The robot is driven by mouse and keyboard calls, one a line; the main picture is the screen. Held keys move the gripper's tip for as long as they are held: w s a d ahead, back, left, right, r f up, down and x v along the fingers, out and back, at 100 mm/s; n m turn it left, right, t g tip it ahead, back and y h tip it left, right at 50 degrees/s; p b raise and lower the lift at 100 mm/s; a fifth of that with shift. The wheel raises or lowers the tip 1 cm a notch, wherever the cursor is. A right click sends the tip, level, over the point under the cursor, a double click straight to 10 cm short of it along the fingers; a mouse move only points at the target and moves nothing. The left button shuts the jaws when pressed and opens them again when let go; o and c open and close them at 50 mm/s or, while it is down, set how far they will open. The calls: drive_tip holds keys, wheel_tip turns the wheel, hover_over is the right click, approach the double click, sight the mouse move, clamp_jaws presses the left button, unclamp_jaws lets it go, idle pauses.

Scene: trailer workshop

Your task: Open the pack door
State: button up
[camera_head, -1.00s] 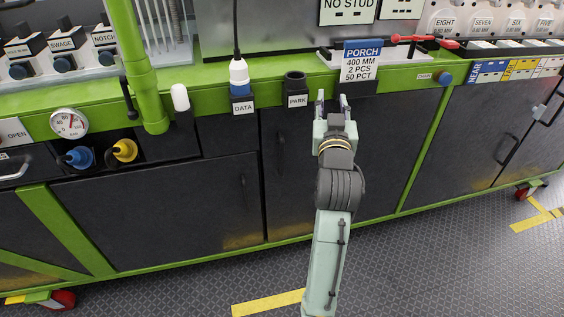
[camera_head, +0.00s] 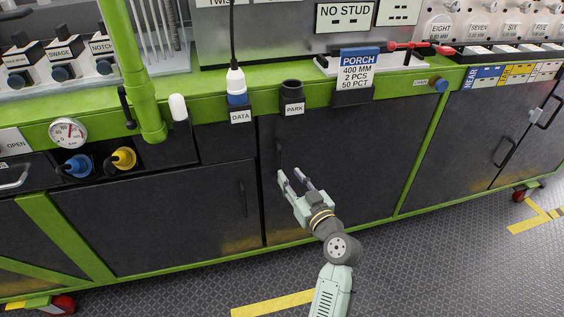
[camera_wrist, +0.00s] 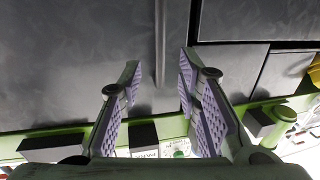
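No label reading "pack" shows in these frames. A dark middle door (camera_head: 345,165) fills the bench front below the PARK and PORCH labels and looks closed. Its slim vertical handle (camera_head: 279,155) is near its left edge. My gripper (camera_head: 289,175) is in front of this door, close to the lower end of the handle. In the wrist view my gripper (camera_wrist: 158,75) is open, its two purple-padded fingers apart. The handle bar (camera_wrist: 160,42) lines up with the gap between them, just beyond the tips. I cannot tell whether they touch it. Nothing is held.
A closed left door (camera_head: 150,215) has its own handle (camera_head: 242,198). A right cabinet door (camera_head: 470,125) has another handle (camera_head: 504,150). The DATA plug (camera_head: 236,85), PARK socket (camera_head: 292,92) and PORCH sign (camera_head: 358,68) are along the green rail above. The floor (camera_head: 430,260) in front is clear.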

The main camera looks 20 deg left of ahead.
sight(281, 163)
drive_tip(key=p+x, duration=0.1)
drive_tip(key=x, duration=0.5)
drive_tip(key=shift+w+a, duration=0.15)
drive_tip(key=shift+a, duration=0.05)
clamp_jaws()
idle(0.6)
